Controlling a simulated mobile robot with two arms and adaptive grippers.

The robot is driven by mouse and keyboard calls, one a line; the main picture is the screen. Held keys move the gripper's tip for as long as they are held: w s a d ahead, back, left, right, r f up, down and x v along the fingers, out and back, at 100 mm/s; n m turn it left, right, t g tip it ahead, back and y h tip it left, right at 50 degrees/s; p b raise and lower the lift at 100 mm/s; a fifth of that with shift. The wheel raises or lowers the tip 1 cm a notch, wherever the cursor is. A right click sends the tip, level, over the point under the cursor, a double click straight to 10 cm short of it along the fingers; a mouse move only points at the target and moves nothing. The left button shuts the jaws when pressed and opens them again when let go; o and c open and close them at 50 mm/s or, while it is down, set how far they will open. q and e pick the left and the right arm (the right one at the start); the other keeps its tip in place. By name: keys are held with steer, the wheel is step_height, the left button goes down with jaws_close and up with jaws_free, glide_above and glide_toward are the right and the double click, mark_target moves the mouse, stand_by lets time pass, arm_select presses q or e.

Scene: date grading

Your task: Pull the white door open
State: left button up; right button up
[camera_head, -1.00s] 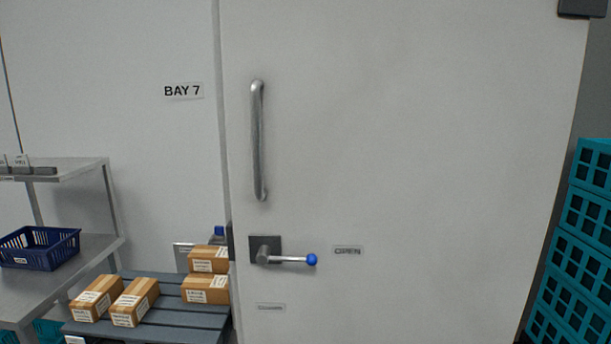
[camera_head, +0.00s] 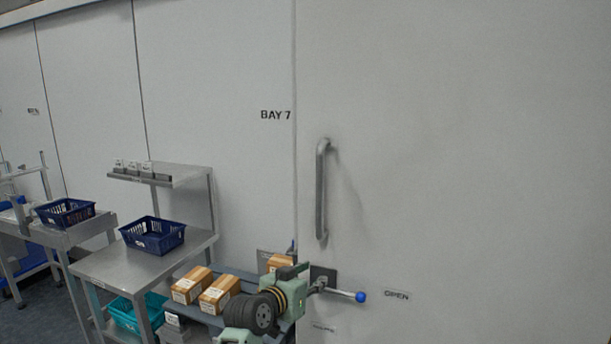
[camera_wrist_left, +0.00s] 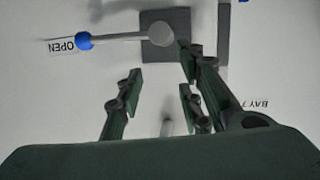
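The white door (camera_head: 450,180) fills the right of the head view and looks closed. It carries a vertical metal pull handle (camera_head: 321,190) and, below that, a lever (camera_head: 338,291) with a blue knob (camera_head: 361,297). My left gripper (camera_head: 308,279) is beside the lever's plate, at the door's left edge. In the left wrist view, which is upside down, its fingers (camera_wrist_left: 160,82) are apart with nothing held. The lever (camera_wrist_left: 120,37) and its blue knob (camera_wrist_left: 84,41) lie beyond the fingertips. My right gripper is not in view.
Boxes (camera_head: 192,286) sit on a slatted grey stand left of the door, close to my left arm. A steel table (camera_head: 110,263) with a blue basket (camera_head: 153,236) stands farther left. Floor (camera_head: 30,310) shows at lower left.

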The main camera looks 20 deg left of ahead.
mark_target(318, 190)
arm_select(q)
steer(key=s+a+r+m+t+h+p, duration=0.1)
steer(key=s+r+t+p, duration=0.2)
steer(key=r, duration=2)
steer(key=p+x, duration=0.2)
steer(key=x, duration=0.5)
steer(key=shift+w, duration=0.25)
jaws_close()
